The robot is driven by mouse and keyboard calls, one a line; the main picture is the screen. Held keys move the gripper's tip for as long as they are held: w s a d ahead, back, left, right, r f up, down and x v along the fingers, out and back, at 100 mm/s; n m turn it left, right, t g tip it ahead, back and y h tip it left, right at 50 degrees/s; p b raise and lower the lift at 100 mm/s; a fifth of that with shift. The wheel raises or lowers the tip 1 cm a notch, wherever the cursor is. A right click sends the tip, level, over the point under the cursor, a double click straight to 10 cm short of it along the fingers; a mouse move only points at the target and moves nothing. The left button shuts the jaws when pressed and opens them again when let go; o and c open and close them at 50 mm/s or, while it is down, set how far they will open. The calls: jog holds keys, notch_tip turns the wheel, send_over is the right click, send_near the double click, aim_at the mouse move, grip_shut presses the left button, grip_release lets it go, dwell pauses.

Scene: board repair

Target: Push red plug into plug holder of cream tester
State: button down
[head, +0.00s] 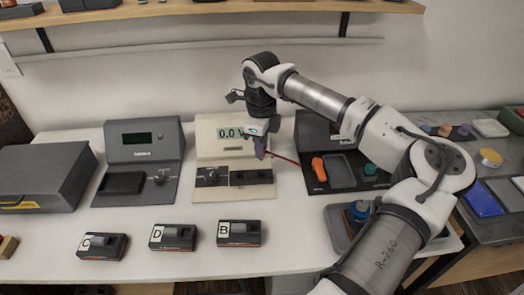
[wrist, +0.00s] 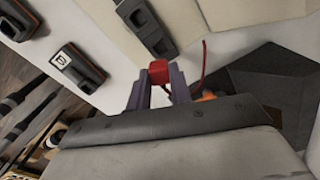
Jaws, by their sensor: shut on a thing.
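The cream tester (head: 222,150) stands at the middle of the table, its display reading 0.0 V. Its cream base carries a black block with a knob (head: 212,177) at left and a dark tray-like part (head: 251,178) at right; I cannot tell for sure which is the plug holder. My gripper (head: 261,153) is above the right side of this tester. In the wrist view my gripper (wrist: 160,88) is shut on the red plug (wrist: 158,71), which sticks out past the fingertips. The plug appears apart from the black block (wrist: 145,22). A thin red lead (head: 284,157) runs right.
A grey tester (head: 144,139) stands left, and a dark one (head: 313,135) right, partly behind my arm, with an orange item (head: 318,168) on it. Modules C (head: 102,246), D (head: 173,237) and B (head: 239,233) lie in front. The white table between is clear.

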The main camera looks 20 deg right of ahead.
jog(key=shift+f+b, duration=1)
jog(key=shift+f, duration=1.05)
jog(key=shift+f+b, duration=0.55)
jog(key=shift+f, duration=0.15)
jog(key=shift+f+b, duration=1)
jog(key=shift+b, duration=0.25)
dwell(1.4)
jog(key=c, duration=1.2)
grip_release()
jog(key=shift+o, duration=0.4)
jog(key=shift+o, duration=1.1)
jog(key=shift+d+r, duration=0.1)
jog(key=shift+r, duration=0.1)
jog(key=shift+r+p, duration=0.8)
jog(key=shift+r, duration=0.45)
